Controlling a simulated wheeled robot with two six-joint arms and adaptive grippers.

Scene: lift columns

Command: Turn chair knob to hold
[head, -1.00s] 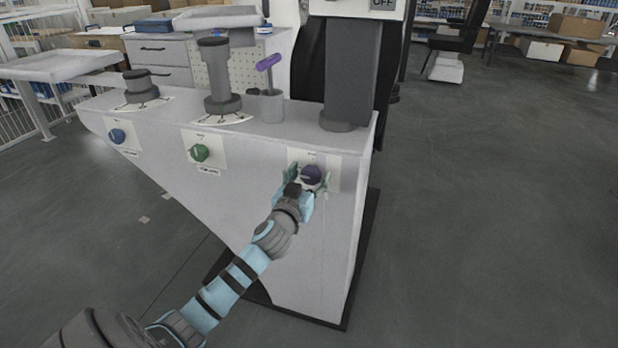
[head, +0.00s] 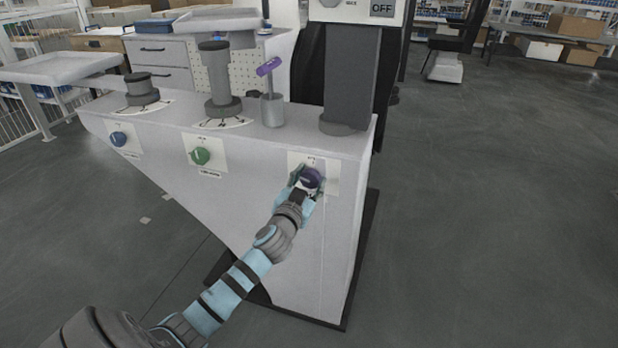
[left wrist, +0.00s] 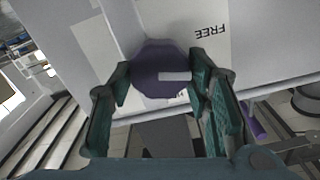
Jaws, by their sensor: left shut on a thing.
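The purple knob (head: 312,178) sits on a white label plate (head: 331,168) on the front face of the grey console, at its right end. My left gripper (head: 305,183) reaches it from the front and is shut on it. In the left wrist view the knob (left wrist: 160,72) sits between the two green fingers (left wrist: 160,85), with a pale pointer mark on its face. The word FREE (left wrist: 211,32) shows upside down on the plate there; other plate text is hidden or too small to read. My right gripper is in none of the views.
A green knob (head: 200,156) and a blue knob (head: 118,139) are on the same face to the left. Short columns, a purple-handled lever (head: 269,67) and a thick dark post (head: 351,75) stand on the console top. Floor to the right is clear.

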